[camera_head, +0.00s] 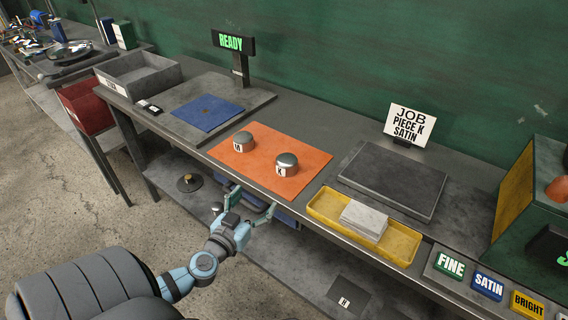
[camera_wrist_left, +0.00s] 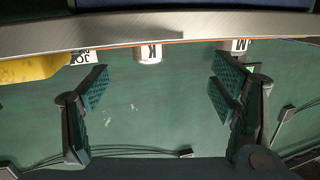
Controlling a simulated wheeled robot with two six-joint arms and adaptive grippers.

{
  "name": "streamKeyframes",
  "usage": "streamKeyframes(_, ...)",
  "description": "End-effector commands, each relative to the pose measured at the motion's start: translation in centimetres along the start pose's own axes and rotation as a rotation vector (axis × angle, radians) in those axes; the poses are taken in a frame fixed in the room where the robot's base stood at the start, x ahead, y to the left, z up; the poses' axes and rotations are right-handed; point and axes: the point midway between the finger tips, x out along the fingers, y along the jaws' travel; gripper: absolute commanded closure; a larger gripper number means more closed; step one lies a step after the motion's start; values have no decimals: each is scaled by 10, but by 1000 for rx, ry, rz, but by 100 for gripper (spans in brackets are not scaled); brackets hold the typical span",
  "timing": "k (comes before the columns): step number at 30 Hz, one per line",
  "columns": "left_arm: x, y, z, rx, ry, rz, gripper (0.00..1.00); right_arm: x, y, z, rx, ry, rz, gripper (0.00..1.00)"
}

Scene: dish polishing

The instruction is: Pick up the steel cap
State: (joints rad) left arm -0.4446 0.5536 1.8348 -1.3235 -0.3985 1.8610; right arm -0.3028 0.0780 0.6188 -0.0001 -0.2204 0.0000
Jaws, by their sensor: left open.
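Two steel caps stand on an orange mat (camera_head: 309,154) on the bench. The cap on the right (camera_head: 287,160) carries a K label and also shows in the left wrist view (camera_wrist_left: 148,53). The cap on the left (camera_head: 243,138) carries a label that reads M in the left wrist view (camera_wrist_left: 240,45). My left gripper (camera_head: 250,204) is open and empty at the bench's front edge, below and short of the caps. Its spread fingers show in the left wrist view (camera_wrist_left: 162,85), apart from both caps. My right gripper is not in view.
A yellow tray (camera_head: 322,207) holding pale pads and a dark plate (camera_head: 392,180) lie to the right. A sign (camera_head: 408,124) reads JOB PIECE K SATIN. A blue mat (camera_head: 207,112) lies left. The bench edge (camera_wrist_left: 190,30) runs in front of my fingers.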

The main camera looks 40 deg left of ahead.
Motion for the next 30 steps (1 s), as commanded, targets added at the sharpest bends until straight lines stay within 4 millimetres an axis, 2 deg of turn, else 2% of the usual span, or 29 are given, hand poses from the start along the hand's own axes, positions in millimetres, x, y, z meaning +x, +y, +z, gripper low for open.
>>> streamKeyframes(1,3,5,-15,-16,36,18,21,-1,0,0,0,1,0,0)
streamKeyframes(4,21,9,-27,-31,59,27,21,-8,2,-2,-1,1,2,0)
streamKeyframes(9,66,10,-28,-31,56,26,21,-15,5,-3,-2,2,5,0)
streamKeyframes(17,102,14,-27,-31,53,26,21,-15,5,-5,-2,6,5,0)
streamKeyframes(22,135,20,-26,-29,54,26,21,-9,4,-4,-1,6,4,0)
streamKeyframes(25,144,20,-26,-30,51,26,21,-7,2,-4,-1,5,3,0)
streamKeyframes(30,144,19,-27,-30,50,27,21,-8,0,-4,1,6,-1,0)
